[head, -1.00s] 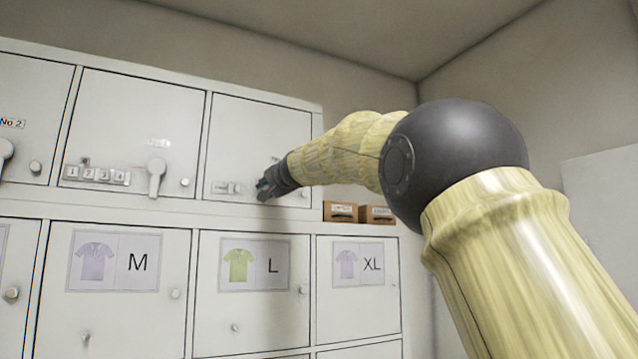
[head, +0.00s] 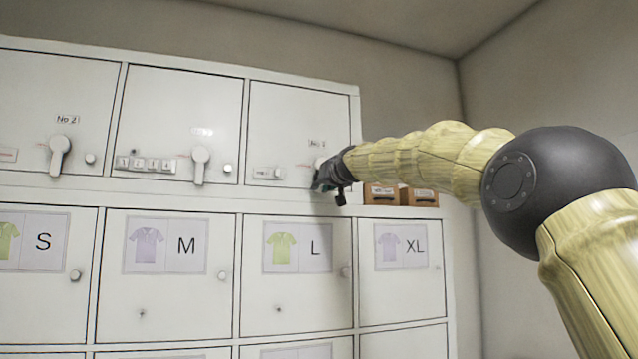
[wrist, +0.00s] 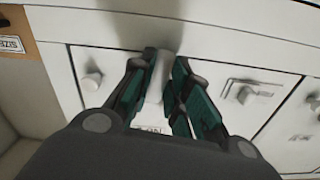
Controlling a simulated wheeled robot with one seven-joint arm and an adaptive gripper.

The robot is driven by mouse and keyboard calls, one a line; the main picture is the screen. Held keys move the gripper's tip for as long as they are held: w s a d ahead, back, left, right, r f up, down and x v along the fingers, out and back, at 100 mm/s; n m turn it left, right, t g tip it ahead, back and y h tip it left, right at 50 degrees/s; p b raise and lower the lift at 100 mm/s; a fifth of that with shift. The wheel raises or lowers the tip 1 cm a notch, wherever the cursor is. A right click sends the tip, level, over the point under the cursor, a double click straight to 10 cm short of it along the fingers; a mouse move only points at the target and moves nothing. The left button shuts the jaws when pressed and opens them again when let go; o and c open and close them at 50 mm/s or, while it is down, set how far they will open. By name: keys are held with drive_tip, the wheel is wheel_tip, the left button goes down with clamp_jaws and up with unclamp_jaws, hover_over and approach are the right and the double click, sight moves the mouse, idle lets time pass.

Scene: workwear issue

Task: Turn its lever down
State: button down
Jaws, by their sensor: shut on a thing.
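My gripper (head: 320,184) is at the upper right locker door (head: 290,112) in the head view and hides most of that door's lever. In the wrist view my gripper (wrist: 163,65) has its teal fingers on both sides of the pale lever (wrist: 156,82), shut on it. The lever lies nearly upright in that picture, slightly tilted, with a label (wrist: 150,128) beyond its lower end, partly covered by the gripper. The wrist picture looks upside down against the head view. The door appears closed.
A round knob (wrist: 91,80) and a small latch plate (wrist: 247,93) flank the lever. Neighbouring doors carry levers (head: 200,165) (head: 59,155) pointing down. Brown boxes (head: 383,194) stand right of the lockers, close below my arm. Shirt-labelled doors (head: 295,285) lie below.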

drive_tip(key=shift+w+d+f+n, duration=0.2)
drive_tip(key=shift+d+n, duration=0.25)
drive_tip(key=shift+n, duration=0.45)
drive_tip(key=c, duration=1.4)
unclamp_jaws()
drive_tip(key=shift+o, duration=0.2)
drive_tip(key=shift+d, duration=0.1)
drive_tip(key=shift+s+r, duration=0.1)
drive_tip(key=shift+s, duration=0.05)
drive_tip(key=v, duration=1.1)
drive_tip(key=shift+s, duration=0.3)
drive_tip(key=shift+d, duration=0.2)
